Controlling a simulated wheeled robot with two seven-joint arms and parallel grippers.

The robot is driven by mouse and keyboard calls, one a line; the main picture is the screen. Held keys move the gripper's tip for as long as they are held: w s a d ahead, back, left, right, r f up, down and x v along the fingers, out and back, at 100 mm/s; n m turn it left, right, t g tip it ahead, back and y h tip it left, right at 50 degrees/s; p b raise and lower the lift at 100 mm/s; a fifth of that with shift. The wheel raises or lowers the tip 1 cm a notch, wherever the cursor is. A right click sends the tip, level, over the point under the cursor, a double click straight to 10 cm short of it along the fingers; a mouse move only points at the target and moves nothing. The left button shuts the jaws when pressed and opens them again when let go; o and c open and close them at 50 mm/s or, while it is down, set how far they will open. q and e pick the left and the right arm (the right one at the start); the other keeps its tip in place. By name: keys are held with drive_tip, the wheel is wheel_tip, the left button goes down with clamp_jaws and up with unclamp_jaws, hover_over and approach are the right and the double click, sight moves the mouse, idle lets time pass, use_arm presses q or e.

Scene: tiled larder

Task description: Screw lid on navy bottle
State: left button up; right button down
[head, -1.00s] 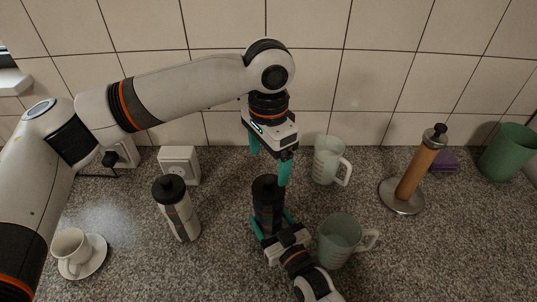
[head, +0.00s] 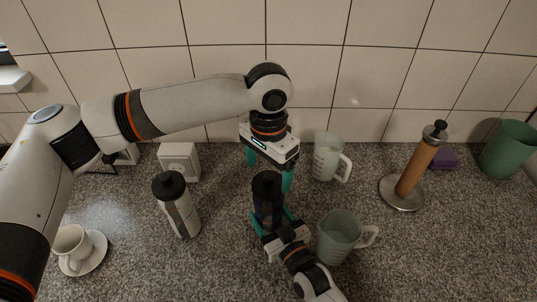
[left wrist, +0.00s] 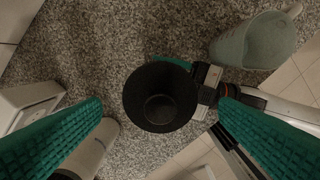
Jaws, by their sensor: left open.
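The navy bottle (head: 268,213) stands upright on the counter with a black lid (head: 267,183) on its top; whether the thread is tight I cannot tell. In the left wrist view the lid (left wrist: 160,97) shows from above as a round black rim with a recessed middle. My left gripper (head: 269,176) is open, pointing down over the lid. Its teal fingers stand on either side, apart from the lid in the wrist view. My right gripper (head: 272,224) comes from the front, its teal fingers closed around the bottle's body.
A pale jug (head: 339,236) stands close right of the bottle, another jug (head: 327,158) behind. A silver bottle with a black top (head: 178,206) stands left. A paper towel holder (head: 418,170) is at right, a cup on a saucer (head: 97,257) at far left.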

sight(268, 176)
use_arm(q)
drive_tip(key=shift+f, duration=1.8)
drive_tip(key=c, duration=1)
drive_tip(key=m, duration=0.5)
drive_tip(key=o, duration=1.1)
drive_tip(key=shift+o, duration=0.2)
wheel_tip(268, 176, up, 12)
